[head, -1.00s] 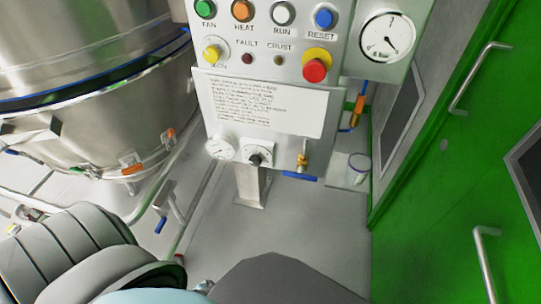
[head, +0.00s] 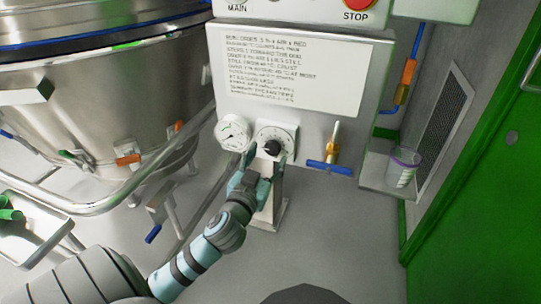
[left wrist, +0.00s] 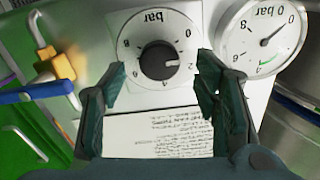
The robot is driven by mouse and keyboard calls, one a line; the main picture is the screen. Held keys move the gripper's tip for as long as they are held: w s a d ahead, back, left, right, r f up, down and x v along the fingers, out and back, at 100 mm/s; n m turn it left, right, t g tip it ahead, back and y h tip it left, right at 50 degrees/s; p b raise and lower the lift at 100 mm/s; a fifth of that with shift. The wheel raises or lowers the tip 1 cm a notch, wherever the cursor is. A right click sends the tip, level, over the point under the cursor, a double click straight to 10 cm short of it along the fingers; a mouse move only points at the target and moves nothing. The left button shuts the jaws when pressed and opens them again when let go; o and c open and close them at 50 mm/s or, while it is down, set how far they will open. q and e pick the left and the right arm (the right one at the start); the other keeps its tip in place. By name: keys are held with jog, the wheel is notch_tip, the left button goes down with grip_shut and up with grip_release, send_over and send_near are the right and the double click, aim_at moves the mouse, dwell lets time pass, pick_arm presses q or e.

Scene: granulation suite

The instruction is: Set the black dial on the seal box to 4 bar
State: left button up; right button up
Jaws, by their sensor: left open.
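The black dial (head: 272,147) sits on a white round scale on the front of the seal box (head: 228,98). In the left wrist view the black dial (left wrist: 157,60) shows with a bar scale, upside down; its white mark appears to point near 2. My left gripper (head: 254,170) is just in front of and below the dial. In the wrist view its open fingers (left wrist: 162,75) lie on either side of the dial, with gaps; contact is not visible. A white pressure gauge (left wrist: 262,42) beside the dial has its needle near 0. My right gripper is out of view.
A blue-handled brass valve (head: 330,166) hangs right of the dial. A lidded cup (head: 403,167) stands on a small shelf farther right. A steel vessel (head: 100,100) with pipes fills the left. A text placard (head: 290,72) is above the dial.

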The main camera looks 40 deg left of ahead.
aim_at(271, 150)
pick_arm(q)
jog(key=x, duration=0.3)
jog(key=shift+w, duration=0.2)
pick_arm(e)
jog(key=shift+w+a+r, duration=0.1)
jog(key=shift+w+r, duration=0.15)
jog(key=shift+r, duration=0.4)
pick_arm(q)
jog(key=shift+c, duration=0.3)
jog(key=c, duration=1.1)
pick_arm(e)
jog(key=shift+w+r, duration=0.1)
